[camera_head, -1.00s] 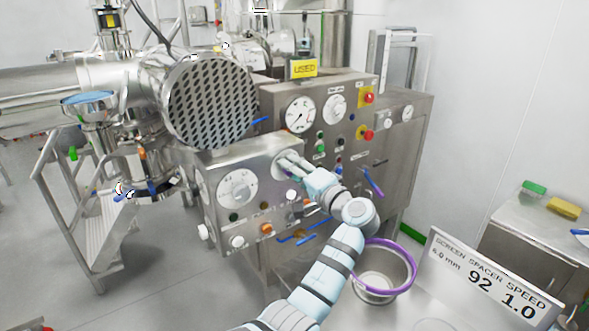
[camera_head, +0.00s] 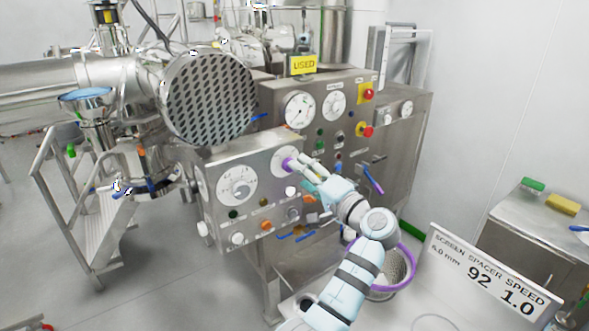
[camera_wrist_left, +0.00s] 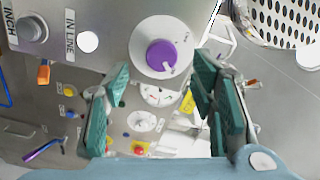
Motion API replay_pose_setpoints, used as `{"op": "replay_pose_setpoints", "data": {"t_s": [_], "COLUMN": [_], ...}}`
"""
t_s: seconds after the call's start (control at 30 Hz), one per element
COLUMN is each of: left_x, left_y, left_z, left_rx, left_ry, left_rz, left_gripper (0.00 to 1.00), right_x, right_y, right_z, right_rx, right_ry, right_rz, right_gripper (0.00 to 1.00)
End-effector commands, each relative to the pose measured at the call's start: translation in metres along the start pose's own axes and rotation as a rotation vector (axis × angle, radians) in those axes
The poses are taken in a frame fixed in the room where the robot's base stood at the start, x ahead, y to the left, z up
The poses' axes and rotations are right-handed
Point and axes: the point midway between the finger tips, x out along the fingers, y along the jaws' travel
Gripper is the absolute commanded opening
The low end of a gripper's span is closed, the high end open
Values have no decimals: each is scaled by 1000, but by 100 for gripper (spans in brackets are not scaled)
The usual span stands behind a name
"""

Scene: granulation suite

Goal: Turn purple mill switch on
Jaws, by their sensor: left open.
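The purple mill switch (camera_head: 288,164) is a round knob on a white dial on the front of the steel control box. It also shows in the left wrist view (camera_wrist_left: 161,54), with a small mark on the white dial at its lower right. My left gripper (camera_head: 305,165) is open and empty, just right of the knob in the head view. In the left wrist view my left gripper (camera_wrist_left: 160,95) has its two green finger pads spread wide, with the knob ahead between them. I see no contact with the knob. My right gripper is not in view.
A larger white dial (camera_head: 237,185) sits left of the knob, with small buttons (camera_head: 265,226) below. Gauges (camera_head: 299,111) and red stop buttons (camera_head: 367,92) are on the panel behind. A purple-rimmed steel bucket (camera_head: 403,254) stands partly behind my arm.

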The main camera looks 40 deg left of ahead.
Motion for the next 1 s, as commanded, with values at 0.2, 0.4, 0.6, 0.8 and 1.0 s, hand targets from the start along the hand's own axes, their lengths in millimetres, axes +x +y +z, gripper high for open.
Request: {"op": "replay_pose_setpoints", "data": {"t_s": [0.2,0.4,0.6,0.8,1.0], "left_x": [-55,-69,-68,-68,-55], "left_y": [1,0,0,0,53], "left_z": [0,1,1,1,42], "left_rx": [1,0,0,0,-22], "left_ry": [0,-2,-2,-2,-32], "left_rz": [4,1,1,1,133], "left_gripper": [51,51,51,51,51], "right_x": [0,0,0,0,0], "right_y": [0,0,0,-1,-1], "right_z": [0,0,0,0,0], "right_rx": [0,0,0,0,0], "right_ry": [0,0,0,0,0], "right_rz": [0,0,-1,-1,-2], "right_gripper": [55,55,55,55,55]}}
